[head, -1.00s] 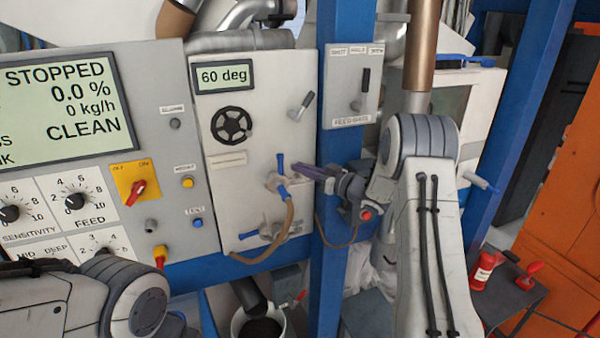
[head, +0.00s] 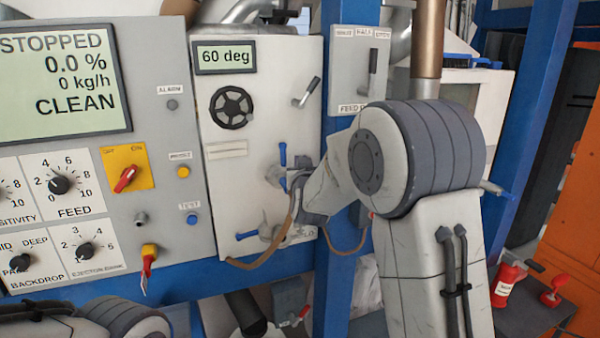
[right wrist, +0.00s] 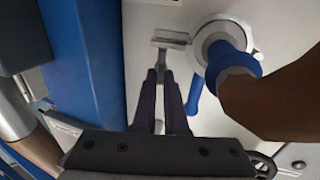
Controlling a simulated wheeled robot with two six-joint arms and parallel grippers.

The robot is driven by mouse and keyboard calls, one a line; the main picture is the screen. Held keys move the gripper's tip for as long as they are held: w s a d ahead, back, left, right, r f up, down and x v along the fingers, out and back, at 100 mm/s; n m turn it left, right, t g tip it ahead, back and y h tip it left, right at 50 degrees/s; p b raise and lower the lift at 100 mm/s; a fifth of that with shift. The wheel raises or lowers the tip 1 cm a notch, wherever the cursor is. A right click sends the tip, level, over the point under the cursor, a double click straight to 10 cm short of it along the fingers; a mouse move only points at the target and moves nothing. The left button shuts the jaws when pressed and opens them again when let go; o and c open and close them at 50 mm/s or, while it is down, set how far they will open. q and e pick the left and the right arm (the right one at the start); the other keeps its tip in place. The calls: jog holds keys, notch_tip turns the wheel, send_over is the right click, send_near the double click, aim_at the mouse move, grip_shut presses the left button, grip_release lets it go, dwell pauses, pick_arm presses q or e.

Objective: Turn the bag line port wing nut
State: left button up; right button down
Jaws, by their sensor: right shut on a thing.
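In the right wrist view my right gripper (right wrist: 161,76) has its two dark purple fingers close together, shut on a small grey metal piece (right wrist: 164,58), which appears to be the wing nut. A short grey crossbar (right wrist: 168,41) shows just beyond the fingertips, against the white panel. Right of it is the port with a blue collar (right wrist: 240,62) and a brown hose (right wrist: 270,100). My left gripper is out of view.
A second port with a blue handle (head: 246,235) sits lower on the white panel (head: 238,180). A blue post (head: 337,120) stands close right of the panel. The control panel (head: 150,50) fills the left. A red bottle (head: 505,285) stands at lower right.

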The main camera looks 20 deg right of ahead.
jog(key=shift+w+a+m+g+h+p, duration=0.1)
jog(key=shift+a+m+g+h+p, duration=0.1)
jog(key=shift+m+g+h+p, duration=0.65)
jog(key=shift+a+m+g+h+p, duration=0.3)
jog(key=shift+m+h, duration=0.65)
jog(key=shift+h, duration=0.8)
jog(key=shift+d, duration=0.1)
jog(key=c, duration=0.8)
grip_release()
jog(key=shift+r, duration=0.1)
jog(key=shift+c, duration=0.2)
